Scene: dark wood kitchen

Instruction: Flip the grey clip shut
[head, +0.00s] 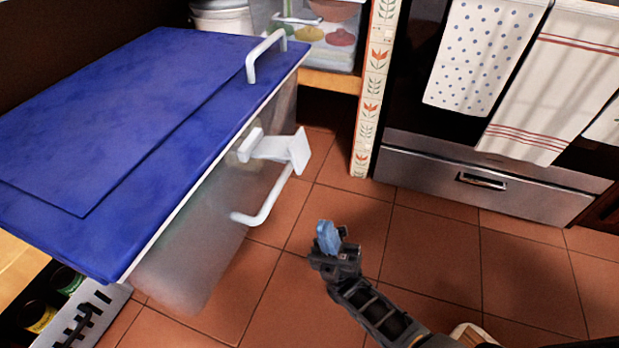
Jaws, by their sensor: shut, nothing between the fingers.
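The light grey clip (287,147) sits on the front side of a translucent box (190,262) with a blue lid (130,100). It sticks outward from the box wall just under the lid's edge. My gripper (328,236) is to the lower right of the clip, apart from it, over the tiled floor. Its fingertips look blue and are together, with nothing held. The lid lies on the box. Where the clip meets the lid's edge is too small to tell.
A white handle (268,205) hangs below the clip, and another handle (262,55) stands on the lid. An oven drawer (483,180) with hanging towels (485,50) is at the right. The tiled floor (430,245) between is open.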

